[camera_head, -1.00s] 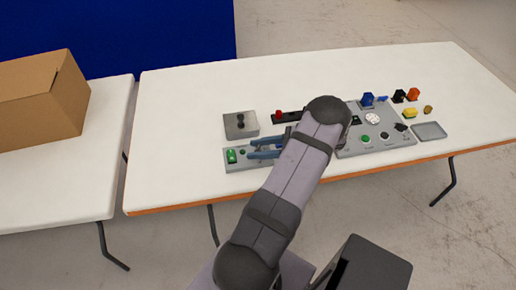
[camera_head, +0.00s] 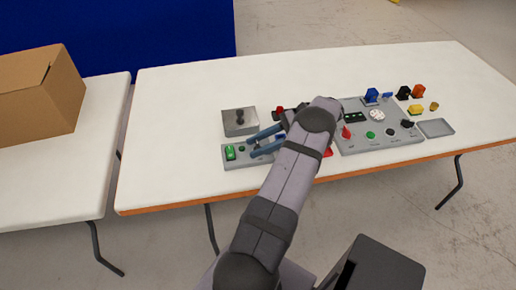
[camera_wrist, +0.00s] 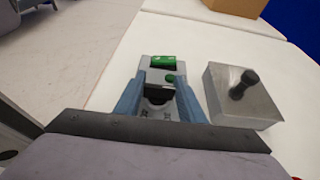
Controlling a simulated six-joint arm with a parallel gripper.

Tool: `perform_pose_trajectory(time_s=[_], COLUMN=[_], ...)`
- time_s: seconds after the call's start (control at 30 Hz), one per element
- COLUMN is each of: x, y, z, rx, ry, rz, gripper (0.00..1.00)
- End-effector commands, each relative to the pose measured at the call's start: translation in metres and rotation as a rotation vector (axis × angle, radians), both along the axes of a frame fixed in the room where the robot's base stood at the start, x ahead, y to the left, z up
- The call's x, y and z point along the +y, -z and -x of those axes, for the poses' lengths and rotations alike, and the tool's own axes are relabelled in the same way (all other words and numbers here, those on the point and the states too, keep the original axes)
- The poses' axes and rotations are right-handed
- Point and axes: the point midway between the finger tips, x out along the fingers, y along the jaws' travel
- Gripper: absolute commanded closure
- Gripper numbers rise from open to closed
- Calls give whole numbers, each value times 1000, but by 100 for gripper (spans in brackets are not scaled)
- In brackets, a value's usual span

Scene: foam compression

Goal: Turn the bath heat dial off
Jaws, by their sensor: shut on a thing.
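A low grey panel (camera_head: 236,162) lies near the front edge of the table, with a green rocker switch (camera_head: 230,152) at its left end. In the wrist view, the green switch (camera_wrist: 162,61) is at the panel's far end and a small green button (camera_wrist: 170,78) is nearer. My gripper (camera_wrist: 160,88) has its blue fingers either side of a dark round dial (camera_wrist: 156,99) on the panel, shut on it. In the head view, my gripper (camera_head: 262,143) reaches over the panel from the right. The dial's pointer and labels are not readable.
A grey metal box (camera_head: 233,130) with a black knob stands behind the panel. A larger control panel (camera_head: 365,147) with several knobs is right of my arm. A shallow grey tray (camera_head: 437,128) lies farther right. The table's left part is clear.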

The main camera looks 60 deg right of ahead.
Motion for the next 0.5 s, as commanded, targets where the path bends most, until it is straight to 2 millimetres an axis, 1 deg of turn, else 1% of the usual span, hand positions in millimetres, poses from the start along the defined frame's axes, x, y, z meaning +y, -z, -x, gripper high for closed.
perform_pose_trajectory(time_s=[0.27, 0.3, 0.33, 0.37, 0.5], x=[0, 0, 0, 0, 0], y=[-2, -2, -2, -1, -1], z=[0, 0, 0, 0, 0], rx=[0, 0, 0, 0, 1], ry=[-3, -3, -3, -3, -3], rz=[3, 3, 3, 3, 2], gripper=[86, 57, 50, 45, 45])
